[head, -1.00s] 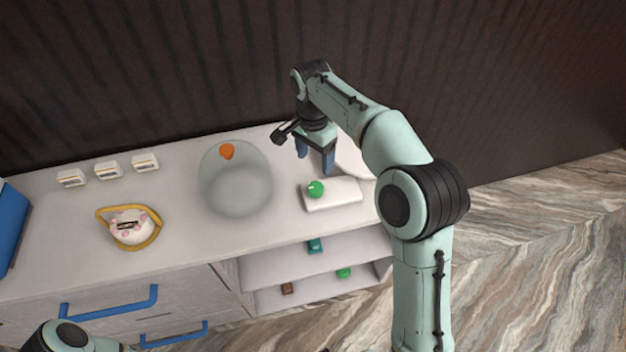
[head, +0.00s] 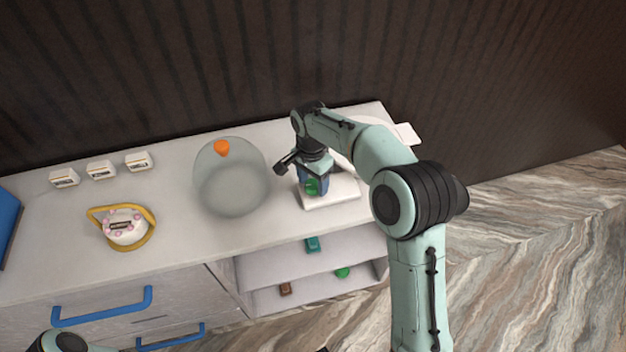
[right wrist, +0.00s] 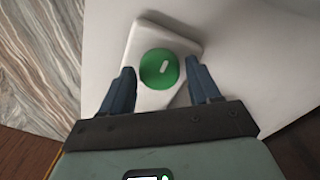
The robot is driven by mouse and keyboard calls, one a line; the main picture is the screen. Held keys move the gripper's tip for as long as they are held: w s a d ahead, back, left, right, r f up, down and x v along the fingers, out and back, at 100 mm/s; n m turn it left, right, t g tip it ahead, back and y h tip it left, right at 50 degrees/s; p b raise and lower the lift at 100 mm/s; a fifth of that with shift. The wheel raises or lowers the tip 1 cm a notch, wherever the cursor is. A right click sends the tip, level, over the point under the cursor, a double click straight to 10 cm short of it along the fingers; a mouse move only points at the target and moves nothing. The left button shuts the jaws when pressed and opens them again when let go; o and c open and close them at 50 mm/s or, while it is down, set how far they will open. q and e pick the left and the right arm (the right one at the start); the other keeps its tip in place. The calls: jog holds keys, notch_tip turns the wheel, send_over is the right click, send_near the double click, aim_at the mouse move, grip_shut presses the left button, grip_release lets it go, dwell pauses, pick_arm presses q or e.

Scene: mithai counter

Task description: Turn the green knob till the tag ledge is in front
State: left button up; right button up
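The green knob (head: 312,187) sits on a white block (head: 342,193) at the right of the counter, partly hidden by my right gripper. In the right wrist view the knob (right wrist: 159,69) is a green disc with a pale mark. My right gripper (right wrist: 161,75) is open, with one blue finger on each side of the knob and small gaps showing. A white flat piece (head: 408,133) juts out behind my right arm; I cannot tell if it is the tag ledge. My left gripper is out of view.
A clear dome (head: 230,185) with an orange top stands left of the knob. A decorated cake (head: 123,226) with a yellow ring and several small white boxes (head: 101,170) are farther left. Shelves (head: 290,265) with small items are below. The counter's front middle is clear.

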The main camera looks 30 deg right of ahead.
jog(key=c, duration=0.7)
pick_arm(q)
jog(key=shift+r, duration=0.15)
pick_arm(e)
jog(key=shift+n, duration=0.3)
jog(key=n+p, duration=0.1)
jog(key=n, duration=0.2)
jog(key=shift+r+n, duration=0.1)
jog(key=shift+n, duration=0.2)
jog(key=n+p, duration=0.1)
jog(key=n, duration=0.3)
jog(key=shift+a+n+p, duration=0.1)
jog(key=shift+n+p, duration=0.2)
jog(key=n, duration=0.4)
jog(key=shift+p, duration=0.35)
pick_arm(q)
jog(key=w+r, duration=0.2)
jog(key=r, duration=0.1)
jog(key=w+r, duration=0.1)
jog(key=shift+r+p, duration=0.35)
pick_arm(e)
jog(key=n, duration=0.5)
jog(key=shift+s+t, duration=0.1)
jog(key=shift+t, duration=0.2)
